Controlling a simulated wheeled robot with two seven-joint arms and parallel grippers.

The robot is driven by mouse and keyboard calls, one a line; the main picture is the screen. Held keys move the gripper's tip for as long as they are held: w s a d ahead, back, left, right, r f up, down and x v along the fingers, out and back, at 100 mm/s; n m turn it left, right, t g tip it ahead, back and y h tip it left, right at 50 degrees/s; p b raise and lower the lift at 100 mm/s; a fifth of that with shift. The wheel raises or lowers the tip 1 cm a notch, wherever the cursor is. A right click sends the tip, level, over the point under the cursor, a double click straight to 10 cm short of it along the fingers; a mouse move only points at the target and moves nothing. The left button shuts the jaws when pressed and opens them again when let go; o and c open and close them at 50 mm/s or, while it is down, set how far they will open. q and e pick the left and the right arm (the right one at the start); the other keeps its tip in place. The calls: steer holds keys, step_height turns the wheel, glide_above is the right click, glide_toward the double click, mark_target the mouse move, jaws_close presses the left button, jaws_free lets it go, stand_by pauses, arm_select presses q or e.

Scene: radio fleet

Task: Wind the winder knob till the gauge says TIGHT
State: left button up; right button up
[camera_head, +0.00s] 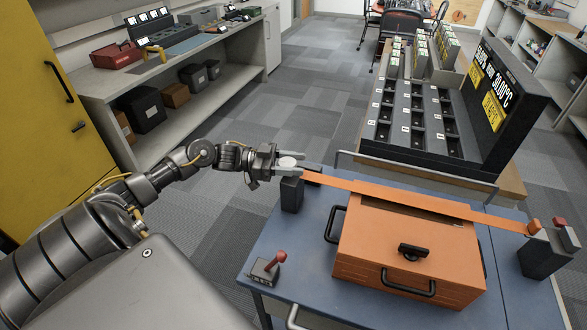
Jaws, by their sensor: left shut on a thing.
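The winder knob (288,161) is a pale round cap on top of a dark post (291,194) at the left back of the blue table. My left gripper (296,164) is shut on the knob, with its fingers on either side of it. An orange strap (400,200) runs from beside this post across the orange case (405,245) to a dark post (545,255) at the right. I cannot make out a gauge reading TIGHT. My right gripper is not in view.
A small block with a red lever (268,268) stands at the blue table's (310,230) front left. A dark slotted rack (420,120) with a lit display panel (495,95) stands behind. A grey bench (180,70) is at the left, with open carpet between.

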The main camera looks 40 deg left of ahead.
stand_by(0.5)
arm_select(q)
steer(key=o, duration=1)
steer(key=shift+g, duration=0.3)
steer(key=shift+b+v, duration=1.25)
steer(key=shift+v, duration=4.15)
steer(key=shift+f, duration=0.2)
